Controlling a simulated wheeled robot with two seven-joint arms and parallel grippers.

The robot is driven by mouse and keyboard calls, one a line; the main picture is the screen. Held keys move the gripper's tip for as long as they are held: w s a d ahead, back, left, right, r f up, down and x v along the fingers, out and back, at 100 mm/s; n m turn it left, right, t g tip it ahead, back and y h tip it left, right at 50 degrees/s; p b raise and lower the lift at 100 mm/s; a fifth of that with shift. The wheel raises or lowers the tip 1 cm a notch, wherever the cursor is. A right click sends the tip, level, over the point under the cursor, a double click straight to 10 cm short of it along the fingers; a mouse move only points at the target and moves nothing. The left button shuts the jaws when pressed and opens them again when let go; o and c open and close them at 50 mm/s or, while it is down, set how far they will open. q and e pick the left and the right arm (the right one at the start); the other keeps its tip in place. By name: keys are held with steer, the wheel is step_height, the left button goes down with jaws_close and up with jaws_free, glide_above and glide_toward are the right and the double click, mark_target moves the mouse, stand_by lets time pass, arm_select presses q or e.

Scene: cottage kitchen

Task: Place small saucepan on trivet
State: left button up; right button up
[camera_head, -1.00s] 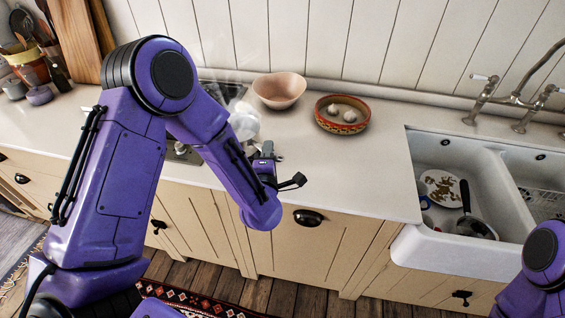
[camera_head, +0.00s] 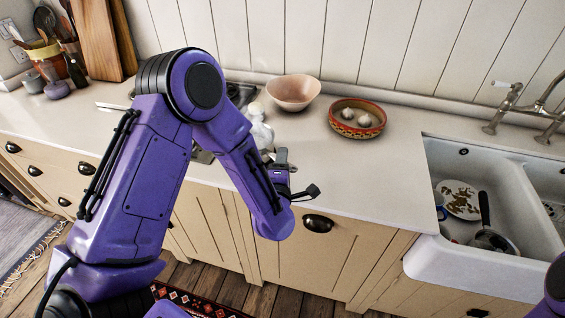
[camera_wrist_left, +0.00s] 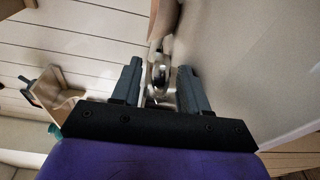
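My left gripper (camera_head: 300,188) is above the counter's front edge, in front of the stove area. In the left wrist view its two fingers (camera_wrist_left: 160,88) are apart. A blurred shiny object (camera_wrist_left: 160,62) shows between or beyond them; I cannot tell whether it touches. In the head view a whitish rounded object (camera_head: 260,128) is partly hidden behind my left arm; I cannot tell if it is the small saucepan. A pan with a black handle (camera_head: 485,210) lies in the sink. I cannot make out a trivet. My right gripper is out of view.
A pink bowl (camera_head: 293,92) and a patterned red dish (camera_head: 357,124) with white bulbs stand at the back of the counter (camera_head: 380,185). The sink (camera_head: 450,262) holds a patterned plate (camera_head: 458,200). Utensils and boards (camera_head: 97,40) stand at the back left.

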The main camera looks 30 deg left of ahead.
arm_select(q)
steer(key=shift+r, duration=0.25)
steer(key=f+b+v, duration=0.1)
steer(key=v, duration=1.1)
steer(key=s+a+f+m+g+h, duration=0.1)
steer(key=s+f+m+g, duration=0.2)
steer(key=f+m, duration=0.35)
steer(key=s+a+f+m+g+h, duration=0.2)
steer(key=s+f+m+g, duration=0.15)
steer(key=f, duration=0.55)
steer(key=s+a+f+m+g, duration=0.4)
steer(key=s+f+m+g, duration=0.2)
steer(key=s+f, duration=0.5)
steer(key=s, duration=0.4)
steer(key=shift+a+m, duration=0.25)
steer(key=shift+m, duration=0.15)
steer(key=shift+f, duration=0.1)
steer(key=shift+s, duration=0.1)
